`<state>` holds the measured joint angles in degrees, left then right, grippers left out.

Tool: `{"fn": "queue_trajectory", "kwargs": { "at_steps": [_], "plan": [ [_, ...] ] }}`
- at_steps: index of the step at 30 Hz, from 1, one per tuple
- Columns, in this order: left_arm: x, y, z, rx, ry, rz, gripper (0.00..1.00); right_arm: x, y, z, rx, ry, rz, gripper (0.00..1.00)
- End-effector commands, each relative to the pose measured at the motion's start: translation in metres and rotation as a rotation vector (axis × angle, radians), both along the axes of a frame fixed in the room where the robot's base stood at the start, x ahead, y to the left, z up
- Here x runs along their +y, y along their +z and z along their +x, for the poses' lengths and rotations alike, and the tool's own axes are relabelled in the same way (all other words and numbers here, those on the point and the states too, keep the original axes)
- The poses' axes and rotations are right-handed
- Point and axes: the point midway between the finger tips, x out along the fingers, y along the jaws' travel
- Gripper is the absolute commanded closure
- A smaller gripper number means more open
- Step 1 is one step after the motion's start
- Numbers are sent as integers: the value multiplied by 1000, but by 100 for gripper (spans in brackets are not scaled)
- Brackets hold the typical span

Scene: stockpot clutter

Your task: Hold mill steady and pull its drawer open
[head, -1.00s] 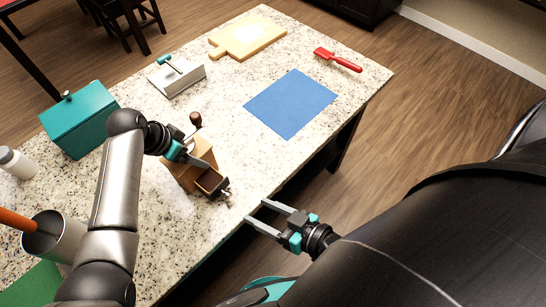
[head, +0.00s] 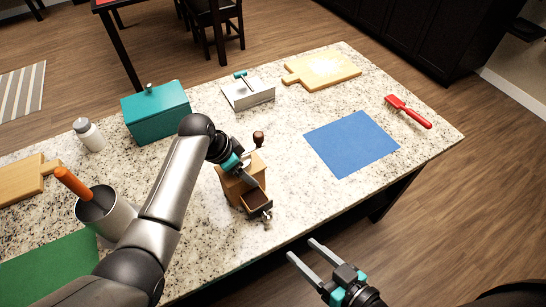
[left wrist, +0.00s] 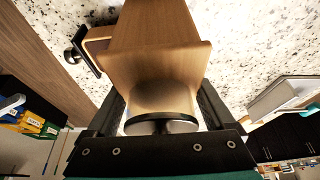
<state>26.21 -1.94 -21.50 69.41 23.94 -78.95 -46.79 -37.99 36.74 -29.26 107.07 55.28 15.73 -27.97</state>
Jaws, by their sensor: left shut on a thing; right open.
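The wooden mill (head: 232,188) stands upright near the front edge of the counter, its crank with a dark knob on top. Its drawer (head: 257,199) is pulled out toward the front right, with a metal knob on its front. My left gripper (head: 246,176) is shut on the mill. In the left wrist view the mill body (left wrist: 155,40) is above the fingers, which flank the rounded part below it; the drawer (left wrist: 98,42) sticks out at the left. My right gripper (head: 301,248) is open and empty, off the counter's front edge and apart from the drawer.
A blue mat (head: 352,143) and a red brush (head: 408,111) lie to the right. Behind are a cutting board (head: 325,69), a grey-white box (head: 250,93) and a teal box (head: 157,113). A metal canister (head: 107,214) with an orange handle stands left of my left arm.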

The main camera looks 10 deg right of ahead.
Motion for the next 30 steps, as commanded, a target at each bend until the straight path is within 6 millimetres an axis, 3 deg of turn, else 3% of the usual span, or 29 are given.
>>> {"fn": "queue_trajectory", "kwargs": {
  "at_steps": [12,13,15,25,30],
  "plan": [
    [0,1,0,-1,0,-1,100,0,0,0,0,0,0,38],
    [0,1,0,-1,0,-1,10,0,0,0,0,0,0,38],
    [0,1,0,-1,0,-1,3,0,0,0,0,0,0,38],
    [1,2,0,-1,0,-1,0,0,0,0,0,0,0,38],
    [5,14,-1,-2,1,-1,0,0,0,0,0,0,0,38]
  ]
}}
